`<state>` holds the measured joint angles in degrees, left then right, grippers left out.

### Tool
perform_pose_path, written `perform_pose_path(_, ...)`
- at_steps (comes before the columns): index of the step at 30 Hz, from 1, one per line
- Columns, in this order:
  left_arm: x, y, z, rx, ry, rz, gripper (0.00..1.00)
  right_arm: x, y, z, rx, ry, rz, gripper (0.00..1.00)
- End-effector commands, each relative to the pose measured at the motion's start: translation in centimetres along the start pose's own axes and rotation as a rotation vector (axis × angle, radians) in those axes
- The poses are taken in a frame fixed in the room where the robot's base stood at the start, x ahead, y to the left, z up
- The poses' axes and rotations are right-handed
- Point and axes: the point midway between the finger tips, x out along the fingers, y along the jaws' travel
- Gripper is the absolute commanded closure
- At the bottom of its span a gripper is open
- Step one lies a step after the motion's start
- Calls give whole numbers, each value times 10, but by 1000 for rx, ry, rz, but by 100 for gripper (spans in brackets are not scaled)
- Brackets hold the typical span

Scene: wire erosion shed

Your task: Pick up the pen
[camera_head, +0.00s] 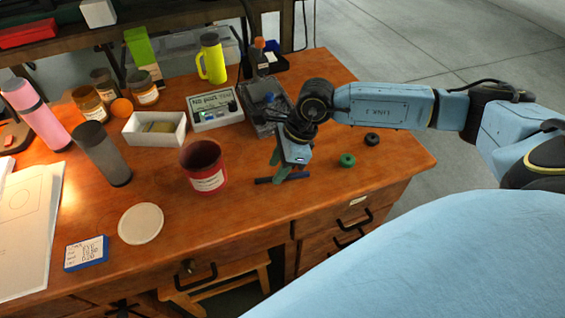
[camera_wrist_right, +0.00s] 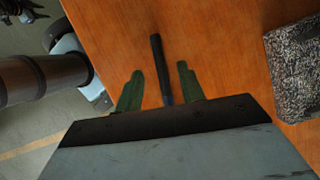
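The pen (camera_head: 264,181) lies on the wooden desk near its front edge. Its left part looks black and its right part dark blue, with a green fingertip in front of its middle. My right gripper (camera_head: 277,166) points down over it. In the right wrist view the dark pen (camera_wrist_right: 156,52) runs between the two green fingers, with a gap on both sides, so the gripper (camera_wrist_right: 160,70) is open. The pen's near end is hidden behind the gripper body. Whether the fingertips touch the desk cannot be told. My left gripper is not in view.
A red tin (camera_head: 204,167) stands left of the pen. A green ring-like object (camera_head: 347,160) and a black one (camera_head: 372,138) lie to the right. Desk around the pen is bare.

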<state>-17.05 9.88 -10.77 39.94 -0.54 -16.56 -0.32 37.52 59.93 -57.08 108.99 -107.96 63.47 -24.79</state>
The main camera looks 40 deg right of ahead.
Motion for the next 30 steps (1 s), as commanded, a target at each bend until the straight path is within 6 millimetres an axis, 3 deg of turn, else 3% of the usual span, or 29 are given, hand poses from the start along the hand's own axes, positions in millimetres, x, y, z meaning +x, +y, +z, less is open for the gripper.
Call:
perform_pose_path(6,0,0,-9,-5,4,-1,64,24,0,-1,1,1,0,61)
perform_pose_path(24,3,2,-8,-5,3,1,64,28,0,-2,1,0,-1,61)
perform_pose_path(30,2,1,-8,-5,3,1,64,27,0,-1,0,0,-1,86)
